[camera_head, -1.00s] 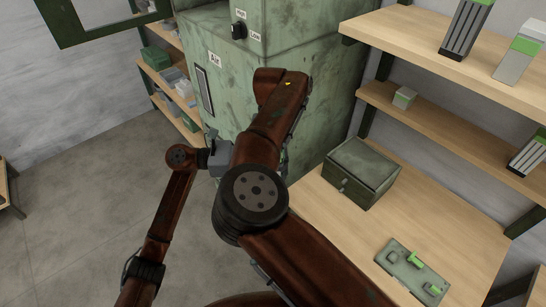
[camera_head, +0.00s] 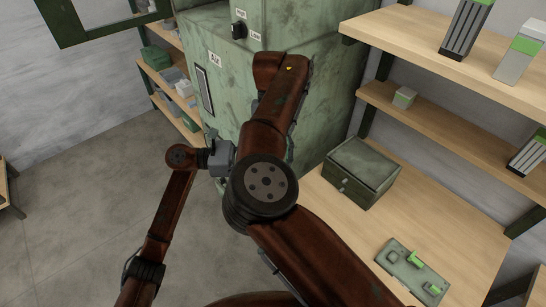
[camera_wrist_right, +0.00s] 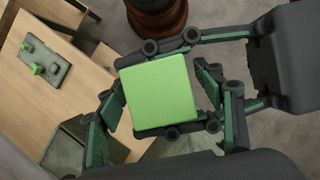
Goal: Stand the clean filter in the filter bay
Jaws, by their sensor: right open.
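A thing with a bright green square end (camera_wrist_right: 160,92), which looks like a filter seen end-on, is in the right wrist view; its body is hidden. My left gripper (camera_wrist_right: 163,88) reaches in from the right there, its fingers closed against two opposite sides of it. In the head view the left gripper (camera_head: 218,157) is partly behind my right arm. My right gripper (camera_wrist_right: 165,98) is open, with its fingers spread to either side of the green end. The right arm hides it in the head view. The green machine (camera_head: 225,100) labelled Air stands ahead; no filter bay is clearly visible.
Filters with green ends stand on the upper right shelf (camera_head: 415,42), and another lies lower down. A green box (camera_head: 362,172) and a plate with green handles (camera_head: 412,272) rest on the bench (camera_head: 330,215). An open door frame (camera_head: 75,35) hangs top left. Floor is clear left.

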